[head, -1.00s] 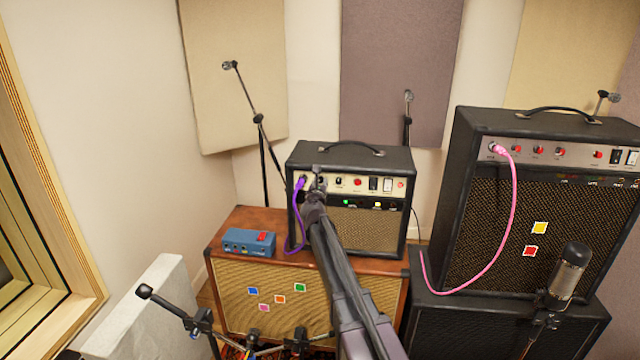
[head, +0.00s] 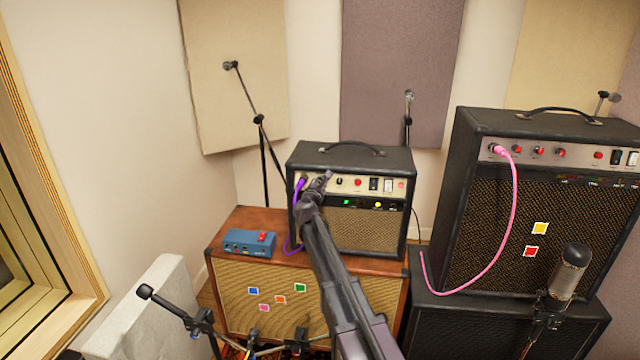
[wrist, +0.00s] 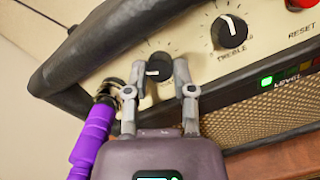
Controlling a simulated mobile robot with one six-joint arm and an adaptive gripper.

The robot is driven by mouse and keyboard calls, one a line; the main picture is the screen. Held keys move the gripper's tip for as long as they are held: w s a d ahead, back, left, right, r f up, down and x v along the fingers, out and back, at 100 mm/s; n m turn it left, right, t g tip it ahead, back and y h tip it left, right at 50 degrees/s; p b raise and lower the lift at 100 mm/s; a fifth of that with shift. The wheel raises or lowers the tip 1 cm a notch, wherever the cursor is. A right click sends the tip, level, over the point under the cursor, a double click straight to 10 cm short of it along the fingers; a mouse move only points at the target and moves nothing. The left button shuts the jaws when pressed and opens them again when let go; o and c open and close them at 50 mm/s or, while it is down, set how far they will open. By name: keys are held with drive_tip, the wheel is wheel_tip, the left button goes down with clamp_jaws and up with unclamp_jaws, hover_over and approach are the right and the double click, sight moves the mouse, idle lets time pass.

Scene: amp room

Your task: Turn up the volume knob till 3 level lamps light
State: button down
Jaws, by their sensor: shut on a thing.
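My gripper (wrist: 158,84) is shut on a dark round knob (wrist: 160,66) on the small amp's cream panel, one finger on each side. The knob's white pointer mark faces left in the wrist view; its label is hidden. My gripper (head: 324,180) covers this knob in the head view. The small black amp (head: 380,228) stands on a brown cabinet. In the level row, the green lamp (wrist: 267,80) is lit and the lamps to its right look dim. The head view also shows a green lamp (head: 347,203) and a yellow light (head: 378,205) on the amp.
The treble knob (wrist: 229,32) sits right of my gripper, with a red reset button beyond. A purple cable (wrist: 92,142) is plugged in close to my left finger. A blue box (head: 249,243) lies on the brown cabinet (head: 225,272). A larger amp (head: 490,215) stands right.

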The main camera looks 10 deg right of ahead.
drive_tip(key=shift+w+m, duration=0.1)
drive_tip(key=shift+m, duration=1.1)
drive_tip(key=shift+c, duration=2.3)
unclamp_jaws()
drive_tip(key=shift+s, duration=0.2)
drive_tip(key=v, duration=0.7)
drive_tip(key=shift+a, duration=0.15)
